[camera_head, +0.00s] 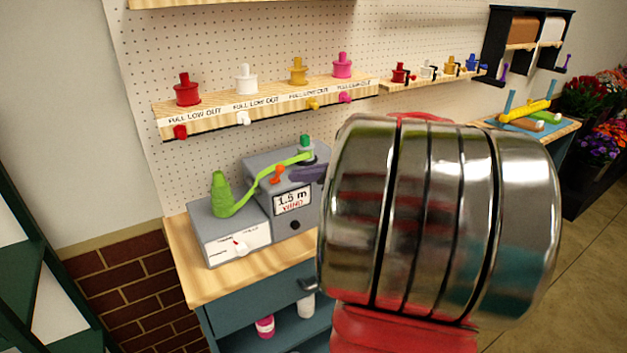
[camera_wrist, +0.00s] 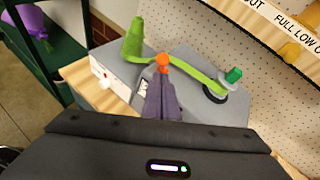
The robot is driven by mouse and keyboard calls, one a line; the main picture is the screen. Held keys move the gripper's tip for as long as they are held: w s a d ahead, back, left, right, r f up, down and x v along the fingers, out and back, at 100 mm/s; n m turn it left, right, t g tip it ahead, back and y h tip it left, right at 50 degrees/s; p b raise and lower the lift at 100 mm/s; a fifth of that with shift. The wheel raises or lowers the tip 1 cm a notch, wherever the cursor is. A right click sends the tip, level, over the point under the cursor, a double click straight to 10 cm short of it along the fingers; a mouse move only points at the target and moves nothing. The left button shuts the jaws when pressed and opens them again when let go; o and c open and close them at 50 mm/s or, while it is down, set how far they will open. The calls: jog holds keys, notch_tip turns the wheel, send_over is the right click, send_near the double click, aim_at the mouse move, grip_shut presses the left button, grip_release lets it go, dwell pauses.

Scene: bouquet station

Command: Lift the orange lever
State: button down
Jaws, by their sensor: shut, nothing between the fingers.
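The orange lever (camera_head: 277,174) is a small knob on top of the grey machine (camera_head: 262,164), just above its "1.5 m WIND" display. It also shows in the wrist view (camera_wrist: 162,61), directly at the tips of my gripper (camera_wrist: 161,78). My gripper's dark fingers are shut with nothing between them and point at the lever. In the head view the gripper (camera_head: 294,172) comes in from the right, close beside the lever. I cannot tell whether the fingertips touch it. My arm hides the machine's right side in the head view.
A green ribbon (camera_head: 262,181) runs from a green cone (camera_head: 221,193) across the machine past the lever to a spool. The machine stands on a wooden counter (camera_head: 192,268). A shelf (camera_head: 270,103) with coloured spools hangs above on the pegboard. A white dial panel (camera_head: 238,244) faces front.

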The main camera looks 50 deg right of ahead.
jog(key=shift+w+a+r, duration=0.2)
jog(key=shift+w+r, duration=0.05)
jog(key=shift+w, duration=0.35)
